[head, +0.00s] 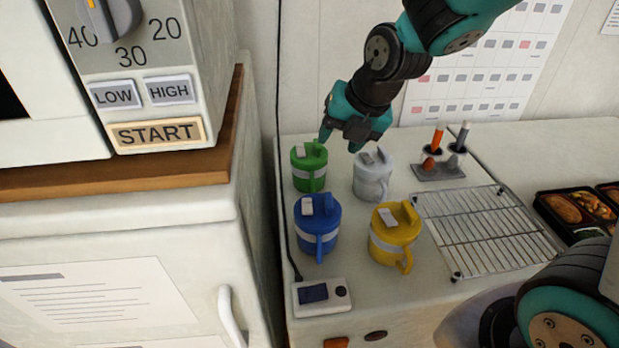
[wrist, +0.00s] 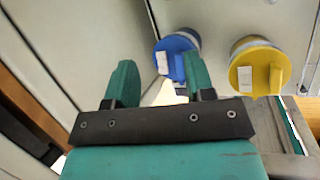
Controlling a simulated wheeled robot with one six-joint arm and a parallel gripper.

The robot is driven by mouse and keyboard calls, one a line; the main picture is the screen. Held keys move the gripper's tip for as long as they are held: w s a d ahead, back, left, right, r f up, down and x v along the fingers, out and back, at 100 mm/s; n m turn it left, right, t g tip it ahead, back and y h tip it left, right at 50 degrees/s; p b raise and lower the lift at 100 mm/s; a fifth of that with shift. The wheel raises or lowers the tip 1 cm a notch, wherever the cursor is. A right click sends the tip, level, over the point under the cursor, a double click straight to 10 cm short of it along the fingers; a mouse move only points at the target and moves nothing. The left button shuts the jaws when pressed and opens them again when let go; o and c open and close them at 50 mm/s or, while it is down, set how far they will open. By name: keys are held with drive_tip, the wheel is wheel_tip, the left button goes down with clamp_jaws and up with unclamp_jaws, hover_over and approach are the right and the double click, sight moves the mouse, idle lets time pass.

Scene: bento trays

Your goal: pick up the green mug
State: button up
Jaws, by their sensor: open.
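The green mug (head: 308,172), with a lid and a pale band, stands upright at the back left of the counter in the head view. My gripper (head: 339,142) is open and empty, fingers pointing down, just above and right of the green mug, between it and the white mug (head: 372,177). I cannot tell whether a finger touches the green lid. In the wrist view my gripper's two fingers (wrist: 160,68) are spread apart, and I cannot make out the green mug there.
A blue mug (head: 317,232) and a yellow mug (head: 394,240) stand in front; both show in the wrist view, blue (wrist: 176,56) and yellow (wrist: 255,68). A wire rack (head: 485,230) and pen holder (head: 438,170) are right. A microwave (head: 165,75) stands left.

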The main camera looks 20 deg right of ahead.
drive_tip(key=w+n, duration=0.1)
drive_tip(key=n, duration=0.1)
drive_tip(key=p, duration=0.2)
approach(314, 180)
drive_tip(key=x, duration=0.5)
drive_tip(key=shift+w+a, duration=0.15)
drive_tip(key=shift+d+p+x, duration=0.15)
drive_tip(key=shift+p+x, duration=0.35)
drive_tip(key=shift+x, duration=0.85)
drive_tip(key=shift+d+p+x, duration=0.15)
drive_tip(key=shift+p+x, duration=0.35)
drive_tip(key=shift+x, duration=0.85)
clamp_jaws()
